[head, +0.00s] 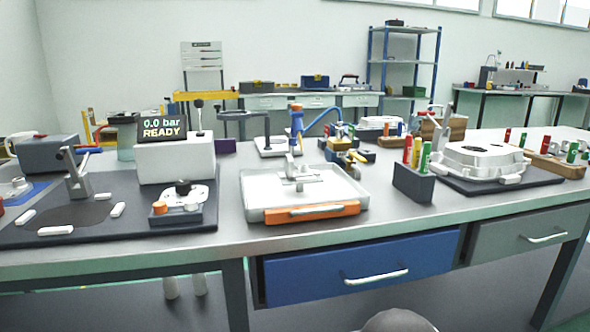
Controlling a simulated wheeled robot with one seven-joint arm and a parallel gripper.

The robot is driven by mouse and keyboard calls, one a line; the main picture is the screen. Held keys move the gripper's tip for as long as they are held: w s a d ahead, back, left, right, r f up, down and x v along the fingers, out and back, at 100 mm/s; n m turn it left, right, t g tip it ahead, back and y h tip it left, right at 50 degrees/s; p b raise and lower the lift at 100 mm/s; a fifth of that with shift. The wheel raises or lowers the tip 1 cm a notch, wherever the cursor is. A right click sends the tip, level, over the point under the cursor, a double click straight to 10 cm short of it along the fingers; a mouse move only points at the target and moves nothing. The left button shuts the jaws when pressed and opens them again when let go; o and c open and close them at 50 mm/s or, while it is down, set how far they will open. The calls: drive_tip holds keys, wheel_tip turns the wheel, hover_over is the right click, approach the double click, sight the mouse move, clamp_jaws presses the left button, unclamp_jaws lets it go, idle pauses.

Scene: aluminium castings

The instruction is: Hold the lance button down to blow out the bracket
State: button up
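A blue air lance (297,130) with an orange top (296,107) stands upright in a stand at the middle of the bench, a blue hose running off to its right. Below and in front of it, a pale metal piece, which looks like the bracket (297,174), rests in a light grey tray (255,198) with an orange front handle. I cannot make out the lance button clearly; the orange top may be it. A display (163,127) on a white box at left reads 0.0 bar READY. My gripper is not in view.
A dark box with an orange knob (160,208) stands left of the tray. A dark holder (413,184) with coloured cylinders stands right of it. A large pale casting (482,158) sits on a dark mat farther right. The bench front edge is clear, above a blue drawer (330,272).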

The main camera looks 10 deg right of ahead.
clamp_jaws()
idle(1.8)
